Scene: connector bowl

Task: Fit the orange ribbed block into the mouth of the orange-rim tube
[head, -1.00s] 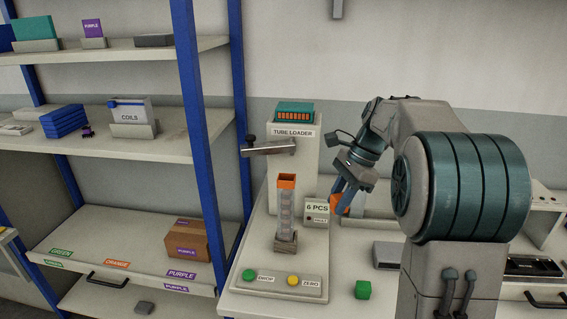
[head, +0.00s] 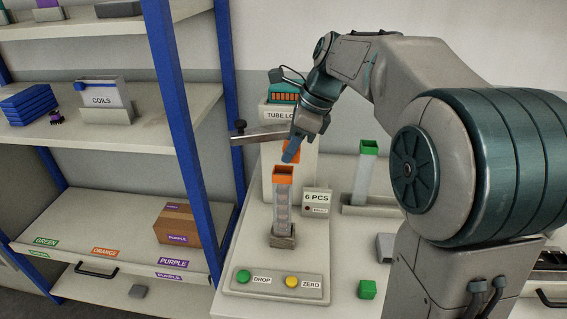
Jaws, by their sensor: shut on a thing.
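The orange-rim tube (head: 282,205) stands upright in a grey base in front of the tube loader. It is clear, with several pale pieces showing inside, and its orange rim (head: 283,173) is at the top. My gripper (head: 290,153) is above the rim and points down, shut on the orange ribbed block (head: 295,154). Only part of the block's orange side shows beside the fingers. The block looks just above the tube's mouth and apart from it; its exact depth alignment is hard to tell.
The tube loader (head: 279,116) stands behind, with a grey bar (head: 265,137) reaching left. A green-rim tube (head: 366,172) stands to the right. A "6 PCS" sign (head: 317,197), a button panel (head: 262,288) and a green block (head: 367,289) are nearby. A blue-post shelf (head: 176,140) is at left.

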